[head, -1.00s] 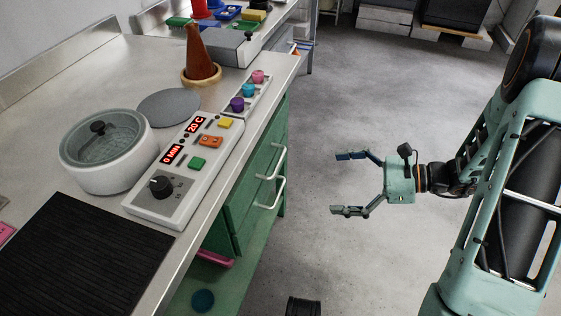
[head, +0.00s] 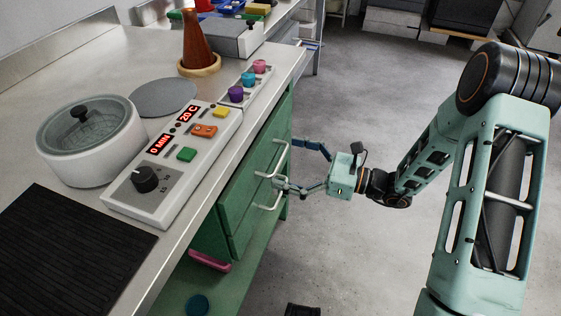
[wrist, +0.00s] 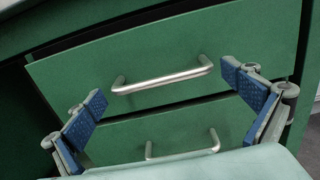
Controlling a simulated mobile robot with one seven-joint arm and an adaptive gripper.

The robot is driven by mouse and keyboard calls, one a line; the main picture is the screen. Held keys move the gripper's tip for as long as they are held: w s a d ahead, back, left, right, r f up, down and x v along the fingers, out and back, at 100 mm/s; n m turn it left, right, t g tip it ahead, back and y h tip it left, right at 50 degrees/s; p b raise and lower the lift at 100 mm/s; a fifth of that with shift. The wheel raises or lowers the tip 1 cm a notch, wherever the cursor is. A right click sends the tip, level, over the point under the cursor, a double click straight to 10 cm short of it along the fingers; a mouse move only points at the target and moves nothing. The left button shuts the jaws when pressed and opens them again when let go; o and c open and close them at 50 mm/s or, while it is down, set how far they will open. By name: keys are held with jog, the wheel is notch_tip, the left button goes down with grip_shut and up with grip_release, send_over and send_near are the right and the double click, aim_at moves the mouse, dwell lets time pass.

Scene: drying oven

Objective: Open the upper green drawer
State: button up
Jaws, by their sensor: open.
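The upper green drawer (wrist: 235,38) has a silver bar handle (wrist: 165,80), with a dark gap along the drawer's top edge. Its handle also shows in the head view (head: 278,157). The lower drawer (wrist: 115,140) with its own handle (wrist: 183,146) sits below. My gripper (head: 289,165) is open and empty in front of the drawers. In the wrist view, its blue-padded fingers (wrist: 165,87) lie left and right of the upper handle's ends, with the bar between them in the picture. No contact with the handle shows.
Above the drawers is a metal worktop (head: 75,205) with a control box (head: 170,170), a lidded round bath (head: 92,145) and a brown cone (head: 197,45). An open green shelf (head: 235,262) lies below. The floor (head: 370,100) to the right is clear.

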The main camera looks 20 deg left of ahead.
jog(key=shift+a, duration=0.7)
jog(key=shift+w, duration=0.1)
